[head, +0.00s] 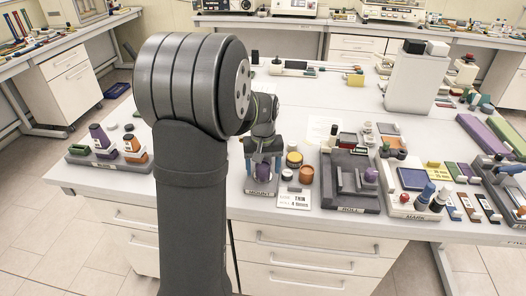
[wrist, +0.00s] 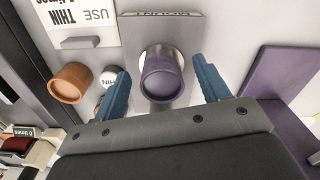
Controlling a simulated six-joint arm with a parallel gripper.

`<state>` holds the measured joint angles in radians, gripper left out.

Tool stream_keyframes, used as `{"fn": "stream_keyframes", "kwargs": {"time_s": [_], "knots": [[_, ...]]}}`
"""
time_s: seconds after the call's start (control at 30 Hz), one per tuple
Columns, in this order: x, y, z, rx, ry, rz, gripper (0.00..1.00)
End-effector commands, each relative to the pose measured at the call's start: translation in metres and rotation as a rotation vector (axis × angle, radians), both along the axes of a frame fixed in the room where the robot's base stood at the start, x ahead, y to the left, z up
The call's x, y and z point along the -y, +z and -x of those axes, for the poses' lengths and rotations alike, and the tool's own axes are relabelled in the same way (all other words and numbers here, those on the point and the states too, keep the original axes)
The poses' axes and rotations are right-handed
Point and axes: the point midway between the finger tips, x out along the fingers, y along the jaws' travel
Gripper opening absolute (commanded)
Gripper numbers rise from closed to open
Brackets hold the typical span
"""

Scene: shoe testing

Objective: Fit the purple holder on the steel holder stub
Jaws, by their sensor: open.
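The purple holder (wrist: 162,78) is a short round cup seen from above in the wrist view. It stands over the grey plate marked MOUNT (wrist: 165,28). A shiny steel rim (wrist: 150,52), apparently the stub, shows at its far edge; how far the holder sits down on it is hidden. My gripper (wrist: 163,92) is open, one blue finger on each side of the holder, with visible gaps. In the head view my gripper (head: 263,166) is above the MOUNT plate (head: 262,193), with purple showing between the fingers.
A purple slab (wrist: 275,75) lies to the right. In the head view a dark fixture (head: 350,198) stands right of a printed card (head: 293,198).

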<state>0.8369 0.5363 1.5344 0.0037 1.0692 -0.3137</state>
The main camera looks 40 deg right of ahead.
Motion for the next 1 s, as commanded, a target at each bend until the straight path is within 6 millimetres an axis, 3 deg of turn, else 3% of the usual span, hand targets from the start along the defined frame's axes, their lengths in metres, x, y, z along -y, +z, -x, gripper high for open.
{"fn": "stream_keyframes", "kwargs": {"time_s": [0.17,0.6,0.8,1.0], "knots": [[0.001,0.031,-0.001,0.004,0.0,0.005,0.68],[0.001,0.135,0.0,0.003,0.0,0.003,0.68],[0.0,0.162,0.0,0.002,0.0,0.002,0.68],[0.0,0.17,0.0,0.001,0.0,0.002,0.68]]}}
